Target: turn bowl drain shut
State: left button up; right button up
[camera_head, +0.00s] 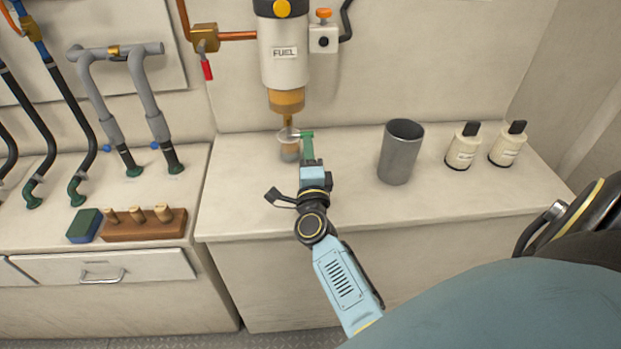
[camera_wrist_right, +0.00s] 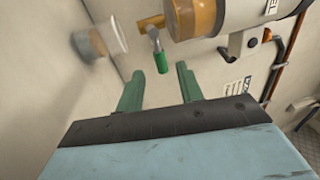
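The fuel filter (camera_head: 284,52) hangs on the back wall, with its amber bowl (camera_head: 286,101) below; the bowl shows in the right wrist view (camera_wrist_right: 196,18). The bowl drain (camera_head: 288,119) points down over a clear cup (camera_head: 289,152) with amber content on the counter. In the right wrist view the drain's lever has a green grip (camera_wrist_right: 161,62). My right gripper (camera_wrist_right: 160,80) is open, its green fingers either side of and just short of that grip. In the head view, the right gripper (camera_head: 307,140) is beside the cup and partly covers the drain area. My left gripper is out of view.
A grey tumbler (camera_head: 400,155) and two white bottles (camera_head: 463,150) (camera_head: 508,146) stand right on the counter. Hoses and pipes (camera_head: 120,90) are at left, with a sponge (camera_head: 84,226) and a wooden plug block (camera_head: 145,227). A red-handled valve (camera_head: 206,68) is left of the filter.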

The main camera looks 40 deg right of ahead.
jog(key=v, duration=0.9)
jog(key=shift+s+a+f+b, duration=0.1)
jog(key=shift+s+b, duration=0.15)
jog(key=shift+b, duration=0.05)
jog(key=shift+s+a, duration=0.15)
jog(key=shift+s, duration=0.05)
